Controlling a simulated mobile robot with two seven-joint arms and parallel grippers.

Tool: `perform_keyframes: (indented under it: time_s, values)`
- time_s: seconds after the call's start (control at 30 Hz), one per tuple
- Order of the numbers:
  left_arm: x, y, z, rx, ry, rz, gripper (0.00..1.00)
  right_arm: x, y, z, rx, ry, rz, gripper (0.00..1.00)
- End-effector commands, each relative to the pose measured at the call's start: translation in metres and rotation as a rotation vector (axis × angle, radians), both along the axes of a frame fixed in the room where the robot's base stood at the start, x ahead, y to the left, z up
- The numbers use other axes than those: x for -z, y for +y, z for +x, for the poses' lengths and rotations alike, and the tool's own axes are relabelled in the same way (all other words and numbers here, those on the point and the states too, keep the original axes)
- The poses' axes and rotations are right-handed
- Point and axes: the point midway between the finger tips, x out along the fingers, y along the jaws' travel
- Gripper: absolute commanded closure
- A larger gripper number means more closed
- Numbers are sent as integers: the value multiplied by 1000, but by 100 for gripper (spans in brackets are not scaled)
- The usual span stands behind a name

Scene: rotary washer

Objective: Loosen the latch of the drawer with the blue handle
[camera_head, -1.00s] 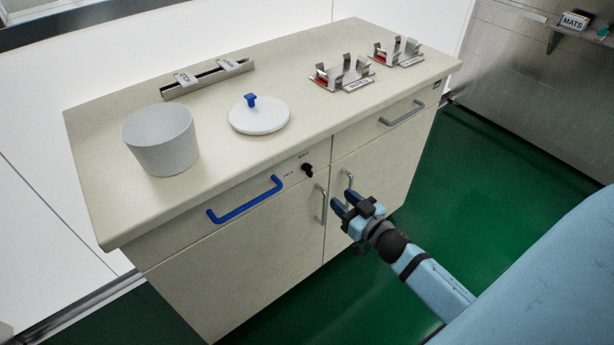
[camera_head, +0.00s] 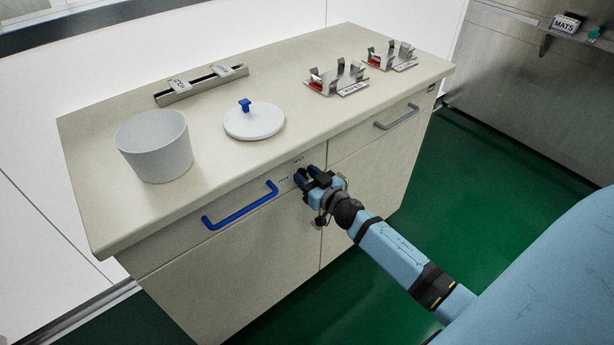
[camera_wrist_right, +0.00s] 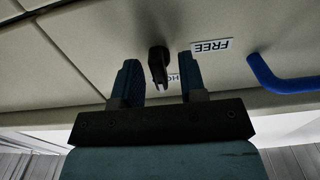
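The blue drawer handle (camera_head: 241,206) is on the left drawer front of the cabinet; part of it also shows in the right wrist view (camera_wrist_right: 285,78). The black latch (camera_wrist_right: 158,66) is on the same drawer front, beside a FREE label (camera_wrist_right: 212,46) and a partly covered label starting with HO. My right gripper (camera_head: 305,174) is at the drawer front and hides the latch in the head view. In the wrist view its fingers (camera_wrist_right: 157,84) are apart, with the latch between them and a gap on each side. My left gripper is not in view.
On the countertop (camera_head: 215,150) stand a white bucket (camera_head: 155,147), a white lid with a blue knob (camera_head: 254,122), a metal rail (camera_head: 202,84) and two metal racks (camera_head: 337,78). A grey-handled drawer (camera_head: 396,117) is to the right. Green floor is clear.

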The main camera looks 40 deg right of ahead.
Motion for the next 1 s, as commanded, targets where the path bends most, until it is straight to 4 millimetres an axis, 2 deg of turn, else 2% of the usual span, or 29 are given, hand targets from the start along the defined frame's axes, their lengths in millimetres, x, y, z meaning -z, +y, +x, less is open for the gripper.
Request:
perform_keyframes:
  time_s: [0.1,0.27,0.67,1.0]
  values:
    - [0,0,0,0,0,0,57,0,0,0,0,0,0,64]
    - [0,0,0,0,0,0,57,0,0,0,0,0,0,100]
    - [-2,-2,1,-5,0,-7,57,0,0,0,0,-4,-54,100]
    - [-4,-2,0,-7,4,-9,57,-1,1,0,1,-24,-296,100]
